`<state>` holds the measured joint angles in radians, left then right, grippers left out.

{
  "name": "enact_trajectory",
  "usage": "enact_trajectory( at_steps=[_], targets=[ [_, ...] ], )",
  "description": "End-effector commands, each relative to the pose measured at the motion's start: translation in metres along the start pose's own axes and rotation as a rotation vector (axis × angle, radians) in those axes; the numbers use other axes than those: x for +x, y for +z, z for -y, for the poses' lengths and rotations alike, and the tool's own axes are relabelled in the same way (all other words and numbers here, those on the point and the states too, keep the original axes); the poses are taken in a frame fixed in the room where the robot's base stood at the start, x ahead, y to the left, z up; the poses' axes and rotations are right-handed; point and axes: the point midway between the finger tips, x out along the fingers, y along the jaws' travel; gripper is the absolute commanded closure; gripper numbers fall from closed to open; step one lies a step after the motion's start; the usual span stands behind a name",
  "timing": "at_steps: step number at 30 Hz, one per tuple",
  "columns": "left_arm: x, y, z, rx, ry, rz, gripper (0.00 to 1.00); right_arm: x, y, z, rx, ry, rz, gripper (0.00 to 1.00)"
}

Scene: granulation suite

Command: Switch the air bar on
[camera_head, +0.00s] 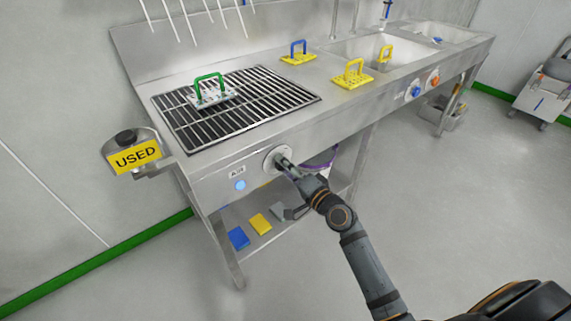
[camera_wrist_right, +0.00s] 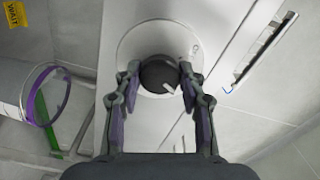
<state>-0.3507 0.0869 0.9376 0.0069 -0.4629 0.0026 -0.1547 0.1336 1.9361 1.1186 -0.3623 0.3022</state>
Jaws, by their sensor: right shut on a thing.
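The air bar's control is a dark round knob (camera_wrist_right: 158,75) on a pale round plate (camera_wrist_right: 140,40). The plate (camera_head: 270,158) also shows in the head view, on the front panel of the steel bench beside a label reading AIR (camera_head: 237,171). A round blue light (camera_head: 240,185) glows below the label. My right gripper (camera_wrist_right: 160,80) is shut on the knob, one finger on each side. In the head view my right gripper (camera_head: 286,165) reaches the panel and hides most of the knob. A pale mark on the knob points to the lower right in the wrist view. My left gripper is not in view.
A black slatted grate (camera_head: 270,103) on the bench top holds a green-handled piece (camera_head: 211,92). Yellow pieces (camera_head: 352,75) stand right of it. A USED sign (camera_head: 134,157) sticks out at left. Blue and yellow blocks (camera_head: 260,224) lie on the lower shelf.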

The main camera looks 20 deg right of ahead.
Motion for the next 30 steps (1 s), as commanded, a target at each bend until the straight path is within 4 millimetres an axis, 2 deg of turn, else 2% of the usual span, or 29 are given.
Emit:
enact_trajectory(
  at_steps=[13, 30],
  targets=[
    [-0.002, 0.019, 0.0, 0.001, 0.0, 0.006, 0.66, 0.0, 0.0, 0.0, 0.269, 0.002, 0.001, 0.91],
    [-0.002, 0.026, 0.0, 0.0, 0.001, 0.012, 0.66, 0.0, 0.001, -0.001, 0.334, 0.002, 0.001, 0.91]
  ],
)
